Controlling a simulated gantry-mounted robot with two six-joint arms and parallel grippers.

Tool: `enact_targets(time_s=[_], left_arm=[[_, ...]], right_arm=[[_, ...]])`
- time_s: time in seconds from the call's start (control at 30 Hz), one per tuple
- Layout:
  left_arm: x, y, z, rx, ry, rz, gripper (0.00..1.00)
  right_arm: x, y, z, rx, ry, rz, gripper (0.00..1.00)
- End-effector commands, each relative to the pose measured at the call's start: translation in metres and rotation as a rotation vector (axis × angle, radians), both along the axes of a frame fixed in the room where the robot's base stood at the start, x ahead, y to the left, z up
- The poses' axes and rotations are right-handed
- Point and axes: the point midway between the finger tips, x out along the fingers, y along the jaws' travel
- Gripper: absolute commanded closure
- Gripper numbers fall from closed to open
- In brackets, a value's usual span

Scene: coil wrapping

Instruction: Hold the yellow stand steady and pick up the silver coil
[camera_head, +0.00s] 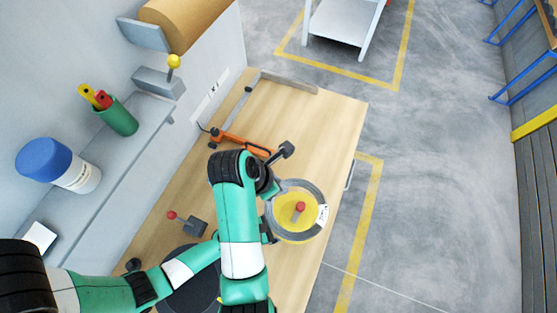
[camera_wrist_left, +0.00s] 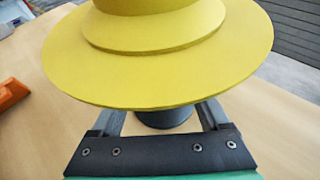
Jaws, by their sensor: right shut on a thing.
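The yellow stand (camera_head: 286,222) has a red knob on top and sits near the table's right edge in the head view. The silver coil (camera_head: 316,191), a grey ring with a white label, appears around the yellow stand from above. My right gripper (camera_head: 275,191) is shut on the coil's left side, its fingertips partly hidden by its wrist. In the left wrist view the yellow stand (camera_wrist_left: 160,72) fills the top above a dark base. My left gripper (camera_wrist_left: 160,118) has its fingers apart on either side of that base, under the wide disc. Its tips are hidden.
The wooden table (camera_head: 318,112) has free room at its far end. An orange tool (camera_head: 240,142) lies left of the coil. A red-knobbed grey block (camera_head: 194,226) and a dark round disc (camera_head: 190,295) are nearer. A shelf with a green cup (camera_head: 119,118) runs along the left.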

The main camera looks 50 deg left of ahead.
Motion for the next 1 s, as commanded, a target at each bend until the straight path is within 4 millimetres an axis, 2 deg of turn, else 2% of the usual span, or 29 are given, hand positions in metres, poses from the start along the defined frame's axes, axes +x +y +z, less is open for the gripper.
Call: enact_targets(time_s=[0.37,0.47,0.7,0.83,1.0], left_arm=[[-0.006,0.003,0.002,0.000,0.000,0.001,0.21],[-0.018,0.008,0.007,0.001,0.001,0.003,0.21],[-0.067,0.030,0.029,0.000,0.003,0.012,0.21],[-0.085,0.037,0.038,0.000,0.002,0.010,0.21],[-0.096,0.043,0.043,0.001,0.001,0.006,0.21]], right_arm=[[0.000,0.000,0.001,0.001,-0.002,0.000,1.00],[0.000,0.000,0.001,0.001,-0.002,0.000,1.00],[0.000,0.000,0.001,0.001,-0.002,-0.001,1.00],[0.000,0.000,0.001,0.001,-0.002,-0.001,1.00],[0.000,0.000,0.001,0.001,-0.002,-0.001,1.00]])
